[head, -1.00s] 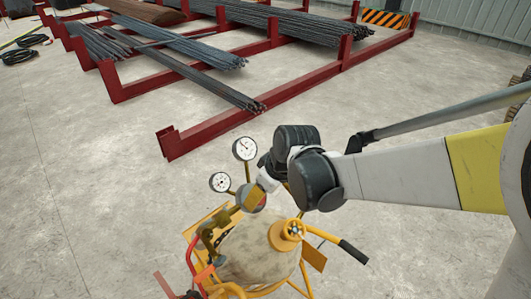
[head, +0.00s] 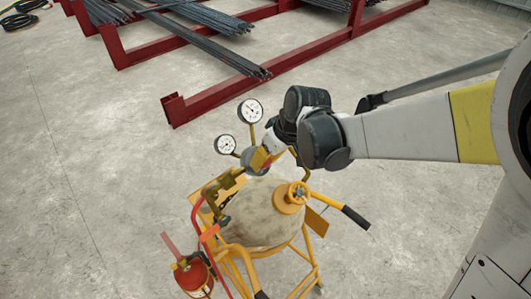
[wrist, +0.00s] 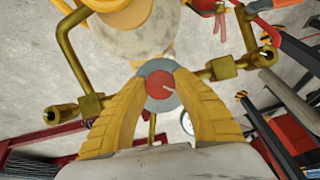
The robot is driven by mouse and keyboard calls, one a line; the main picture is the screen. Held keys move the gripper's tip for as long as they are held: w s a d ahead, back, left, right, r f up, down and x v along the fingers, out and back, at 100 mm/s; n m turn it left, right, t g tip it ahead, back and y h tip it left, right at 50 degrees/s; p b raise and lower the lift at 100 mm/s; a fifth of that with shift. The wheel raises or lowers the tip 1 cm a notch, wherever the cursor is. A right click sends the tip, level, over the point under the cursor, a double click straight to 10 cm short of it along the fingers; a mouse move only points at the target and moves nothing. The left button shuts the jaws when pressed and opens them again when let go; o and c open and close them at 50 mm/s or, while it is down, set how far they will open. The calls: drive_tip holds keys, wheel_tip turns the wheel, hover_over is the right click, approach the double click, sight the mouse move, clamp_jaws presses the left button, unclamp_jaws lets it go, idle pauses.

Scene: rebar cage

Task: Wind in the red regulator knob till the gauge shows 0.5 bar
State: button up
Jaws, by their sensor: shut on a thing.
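The red regulator knob (wrist: 160,85) shows in the wrist view with a pale mark on its face and a grey disc around it. My gripper (wrist: 159,88) has its yellow fingers closed on the knob from both sides. In the head view my gripper (head: 262,158) is at the regulator, and the knob is hidden behind it. Two round white gauges stand by the regulator: an upper gauge (head: 250,111) and a lower gauge (head: 225,145). Their needles are too small to read. In the wrist view only a sliver of one gauge (wrist: 187,123) shows.
The regulator sits on brass pipes above a stained tank (head: 262,225) in a yellow cart. A red rebar rack (head: 230,95) stands behind.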

drive_tip(key=shift+f+m+g+y+b, duration=0.15)
drive_tip(key=shift+m+g+y+b, duration=0.15)
drive_tip(key=shift+m, duration=0.25)
drive_tip(key=shift+f+m+g+y+b, duration=0.1)
drive_tip(key=shift+f+m+y+b, duration=0.1)
drive_tip(key=shift+m+b, duration=0.3)
drive_tip(key=shift+r+m, duration=0.25)
drive_tip(key=o, duration=1.2)
drive_tip(key=shift+r, duration=0.1)
drive_tip(key=v, duration=1.2)
drive_tip(key=shift+w+d, duration=0.1)
